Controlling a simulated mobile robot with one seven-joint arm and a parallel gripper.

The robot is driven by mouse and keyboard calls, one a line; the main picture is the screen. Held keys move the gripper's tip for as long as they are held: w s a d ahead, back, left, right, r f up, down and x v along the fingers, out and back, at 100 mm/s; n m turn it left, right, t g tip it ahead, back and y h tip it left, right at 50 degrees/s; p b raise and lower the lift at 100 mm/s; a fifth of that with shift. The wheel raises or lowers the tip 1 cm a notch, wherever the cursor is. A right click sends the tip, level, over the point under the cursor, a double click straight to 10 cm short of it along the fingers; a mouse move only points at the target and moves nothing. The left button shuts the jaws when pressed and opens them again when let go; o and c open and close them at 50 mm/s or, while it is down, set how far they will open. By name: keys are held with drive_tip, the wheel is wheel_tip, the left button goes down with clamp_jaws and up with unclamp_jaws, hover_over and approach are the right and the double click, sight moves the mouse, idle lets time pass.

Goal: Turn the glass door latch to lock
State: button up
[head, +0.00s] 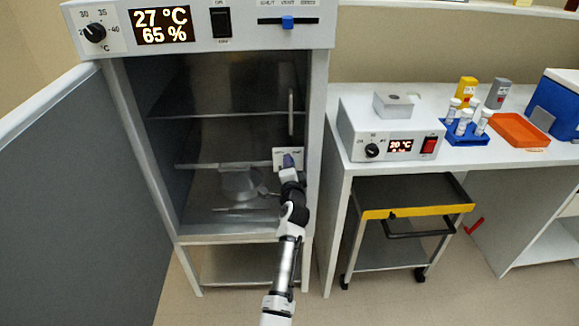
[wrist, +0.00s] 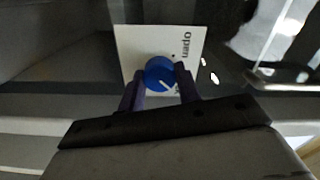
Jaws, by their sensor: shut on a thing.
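The latch is a round blue knob (wrist: 160,73) with a white mark, set on a white label plate (wrist: 128,45). In the wrist view the mark points down and right, and sideways lettering shows by the plate's right edge. My gripper (wrist: 160,80) has one finger on each side of the knob and is shut on it. In the head view the plate (head: 279,153) is at the right side of the glass door (head: 225,130), which looks closed. My gripper (head: 290,166) covers most of the latch there, and the plate's lettering is too small to read.
A vertical handle (head: 291,112) is on the glass door above the latch. The grey outer door (head: 75,200) stands open at the left. To the right is a white bench (head: 345,165) with a heater box (head: 385,133), and a black-and-yellow cart (head: 415,213) underneath.

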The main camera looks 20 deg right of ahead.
drive_tip(key=o, duration=1)
drive_tip(key=shift+c, duration=0.2)
drive_tip(key=shift+s, duration=0.1)
drive_tip(key=b+v, duration=0.1)
drive_tip(key=v, duration=1.2)
drive_tip(key=shift+s+a, duration=0.15)
drive_tip(key=shift+s, duration=0.15)
